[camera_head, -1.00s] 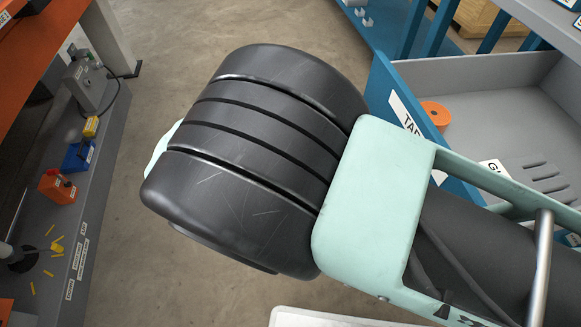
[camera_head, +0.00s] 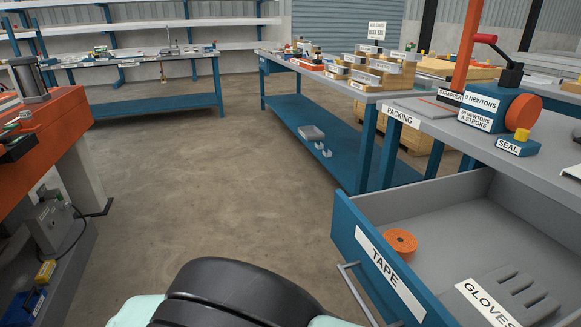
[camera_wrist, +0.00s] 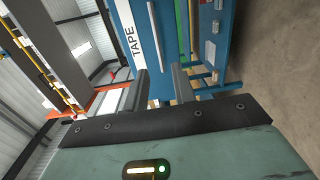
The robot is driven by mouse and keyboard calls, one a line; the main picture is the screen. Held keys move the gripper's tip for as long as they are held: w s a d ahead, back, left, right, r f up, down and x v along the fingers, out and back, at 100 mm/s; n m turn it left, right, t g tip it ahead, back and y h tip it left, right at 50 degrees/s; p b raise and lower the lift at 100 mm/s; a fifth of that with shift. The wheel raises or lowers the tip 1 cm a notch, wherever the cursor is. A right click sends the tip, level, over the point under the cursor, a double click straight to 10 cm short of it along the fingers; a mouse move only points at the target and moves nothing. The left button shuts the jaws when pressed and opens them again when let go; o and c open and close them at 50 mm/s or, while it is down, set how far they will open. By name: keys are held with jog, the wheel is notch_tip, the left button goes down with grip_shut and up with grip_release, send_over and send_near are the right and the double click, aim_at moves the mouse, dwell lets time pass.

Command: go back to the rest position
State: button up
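My gripper (camera_wrist: 159,82) shows in the wrist view with its two dark fingers apart and nothing seen between them. Beyond the fingertips is the blue drawer front (camera_wrist: 167,50) with its TAPE label; a thin grey handle bar (camera_wrist: 155,35) crosses it, and I cannot tell how far off it is. In the head view the drawer (camera_head: 348,232) stands open at the lower right, its handle (camera_head: 357,295) on the front. My gripper is out of the head view; only a dark and mint part of my arm shows at the bottom edge.
An orange roll (camera_head: 400,242) lies in the drawer, near a GLOVES label (camera_head: 487,303). The packing bench (camera_head: 440,125) above it carries a blue strapping tool (camera_head: 500,108). An orange bench (camera_head: 50,125) stands at left. The floor (camera_head: 215,170) between is clear.

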jog(key=s+d+r+n+g+y, duration=0.1)
jog(key=s+d+r+g+y, duration=0.1)
jog(key=s+d+r+y, duration=0.3)
jog(key=s+d+r+n+g+y, duration=0.1)
jog(key=d+r+g+y, duration=0.15)
jog(key=d+y, duration=0.45)
jog(key=s+d+r+n+g+y, duration=0.1)
jog(key=s+d+r+y, duration=0.2)
jog(key=d+r+y, duration=0.3)
notch_tip(320, 180, up, 23)
jog(key=h+p, duration=0.1)
jog(key=p, duration=2.3)
jog(key=shift+w+d, duration=0.15)
jog(key=shift+d, duration=0.3)
